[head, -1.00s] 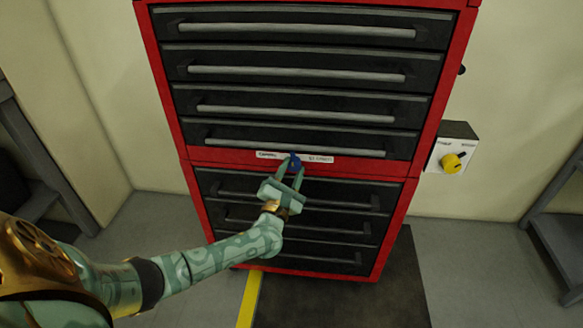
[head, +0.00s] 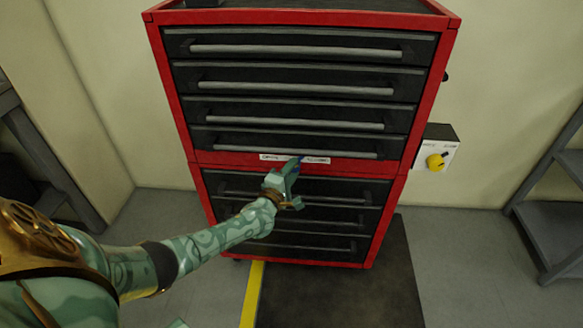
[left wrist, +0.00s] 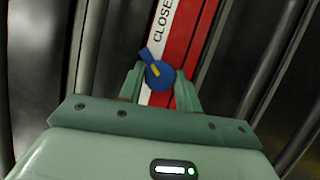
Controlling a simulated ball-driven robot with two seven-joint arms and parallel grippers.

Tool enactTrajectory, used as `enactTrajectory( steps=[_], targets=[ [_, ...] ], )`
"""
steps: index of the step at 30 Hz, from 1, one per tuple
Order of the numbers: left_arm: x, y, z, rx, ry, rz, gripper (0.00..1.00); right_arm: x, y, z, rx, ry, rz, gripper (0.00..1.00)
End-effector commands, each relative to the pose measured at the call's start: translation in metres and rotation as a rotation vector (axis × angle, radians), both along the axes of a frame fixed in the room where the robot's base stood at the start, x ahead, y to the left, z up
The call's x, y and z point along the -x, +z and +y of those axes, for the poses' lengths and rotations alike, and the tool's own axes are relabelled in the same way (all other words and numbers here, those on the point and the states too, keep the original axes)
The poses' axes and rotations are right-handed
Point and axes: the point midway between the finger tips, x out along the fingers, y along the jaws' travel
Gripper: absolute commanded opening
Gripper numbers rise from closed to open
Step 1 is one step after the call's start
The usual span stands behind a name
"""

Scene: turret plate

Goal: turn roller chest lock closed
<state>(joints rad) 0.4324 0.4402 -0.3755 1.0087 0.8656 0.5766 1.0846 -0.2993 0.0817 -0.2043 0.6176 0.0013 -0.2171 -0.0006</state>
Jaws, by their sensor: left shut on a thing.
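The red roller chest (head: 180,95) with dark drawers fills the middle of the head view. Its lock is a small blue knob (head: 300,160) on the red band between the upper and lower drawers, beside a white label strip (head: 318,160). In the left wrist view the blue knob (left wrist: 163,78) has a yellow mark, pointing up and left, and the strip (left wrist: 163,20) reads "CLOSE", cut off by the frame edge. My left gripper (head: 291,168) is shut on the knob, with a finger on either side in the wrist view (left wrist: 160,88). My right gripper is not in view.
A white box with a yellow rotary knob (head: 436,162) is on the wall right of the chest. Grey shelves (head: 550,215) stand at the right, another rack (head: 45,160) at the left. A dark mat (head: 340,295) and yellow line (head: 251,295) lie on the floor.

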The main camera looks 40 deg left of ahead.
Motion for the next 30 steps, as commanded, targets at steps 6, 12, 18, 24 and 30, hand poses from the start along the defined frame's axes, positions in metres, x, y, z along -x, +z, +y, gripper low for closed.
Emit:
enactTrajectory(
  steps=[6, 12, 18, 24, 30],
  targets=[
    [-0.0004, 0.0063, 0.0039, -0.064, 0.008, 0.03, 0.11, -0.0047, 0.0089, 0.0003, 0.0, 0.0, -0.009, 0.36],
    [-0.0007, 0.0059, 0.0043, -0.09, 0.009, 0.044, 0.11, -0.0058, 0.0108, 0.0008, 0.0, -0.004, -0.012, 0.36],
    [-0.0009, 0.006, 0.0048, -0.093, 0.009, 0.046, 0.11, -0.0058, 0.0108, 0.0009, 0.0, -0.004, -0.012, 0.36],
    [-0.0012, 0.0068, 0.0052, -0.093, 0.01, 0.044, 0.37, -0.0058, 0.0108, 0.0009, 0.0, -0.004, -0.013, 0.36],
    [-0.001, 0.0049, 0.0033, -0.092, 0.006, 0.047, 0.56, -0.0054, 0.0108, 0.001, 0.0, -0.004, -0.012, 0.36]
  ],
)
